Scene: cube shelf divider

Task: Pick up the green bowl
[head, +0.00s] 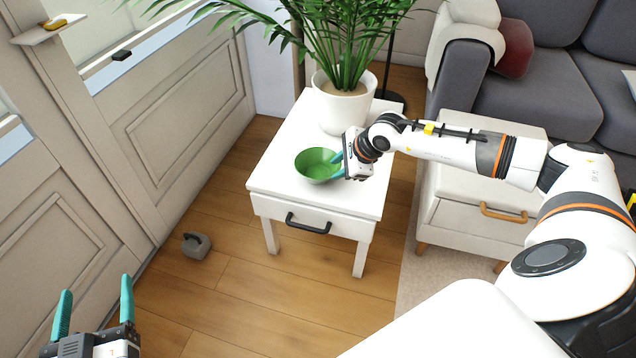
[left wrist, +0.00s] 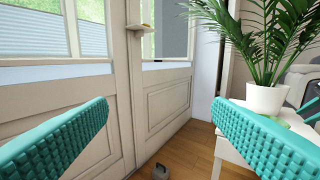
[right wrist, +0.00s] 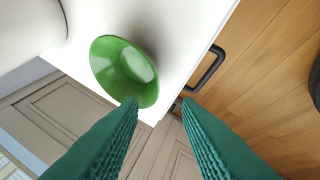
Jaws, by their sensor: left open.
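The green bowl (head: 318,166) sits upright on the white side table (head: 275,180), towards its left front part. It also shows in the right wrist view (right wrist: 122,68). My right gripper (head: 337,165) is at the bowl's right side, its fingers parted and their tips close to the rim. In the right wrist view (right wrist: 158,103) the near rim of the bowl lies by the left finger and reaches into the gap; I cannot tell whether they touch. My left gripper (head: 96,292) is open and empty, low at the left, away from the table.
A potted plant (head: 343,105) in a white pot stands on the table behind the bowl. A grey doorstop-like block (head: 196,245) lies on the wooden floor. A white drawer cabinet (head: 465,205) and a grey sofa (head: 480,95) are at the right; a panelled door (head: 180,120) is at the left.

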